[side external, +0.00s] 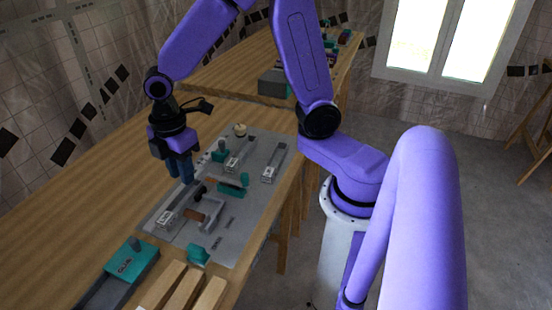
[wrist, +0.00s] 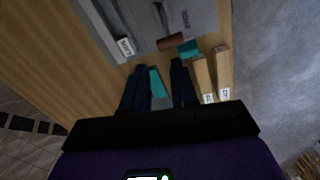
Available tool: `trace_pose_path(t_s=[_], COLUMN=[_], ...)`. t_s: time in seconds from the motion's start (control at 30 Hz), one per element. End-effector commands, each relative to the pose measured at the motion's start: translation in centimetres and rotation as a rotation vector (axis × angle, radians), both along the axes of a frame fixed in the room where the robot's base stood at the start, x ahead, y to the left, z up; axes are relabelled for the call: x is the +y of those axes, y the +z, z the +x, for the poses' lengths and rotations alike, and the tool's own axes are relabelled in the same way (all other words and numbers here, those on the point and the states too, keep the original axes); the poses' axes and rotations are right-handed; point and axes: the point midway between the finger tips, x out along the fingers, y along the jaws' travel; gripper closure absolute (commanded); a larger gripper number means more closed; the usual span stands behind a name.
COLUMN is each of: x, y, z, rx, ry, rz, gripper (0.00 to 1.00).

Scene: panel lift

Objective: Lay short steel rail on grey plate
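The grey plate (side external: 212,238) lies flat on the wooden bench; part of it shows in the wrist view (wrist: 203,15). Several grey metal rails with white end labels lie on it: one at the front left (side external: 181,204), one at the back middle (side external: 240,155) and one at the right (side external: 275,161). The labels are too small to read, so I cannot tell which is the short steel rail. My gripper (side external: 181,180) points down above the plate's left edge. In the wrist view its fingers (wrist: 158,88) stand apart, with nothing visibly held between them.
A teal block (side external: 132,259) with a dark grey bar sits at the bench's front. Wooden bars (side external: 184,287) lie beside it. The bench left of the plate is clear (side external: 75,225).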

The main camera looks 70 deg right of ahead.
Motion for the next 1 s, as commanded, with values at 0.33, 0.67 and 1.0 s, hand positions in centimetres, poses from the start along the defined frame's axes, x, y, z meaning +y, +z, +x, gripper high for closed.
trace_pose_path(t_s=[0.33,0.67,1.0], x=[-1.6,-4.8,-5.4], y=[3.4,4.4,4.4], z=[-11.4,-19.1,-20.1], rx=[-0.006,0.000,0.002], ry=[-0.154,-0.274,-0.296], rz=[0.016,0.025,0.023], gripper=[0.72,0.72,0.72])
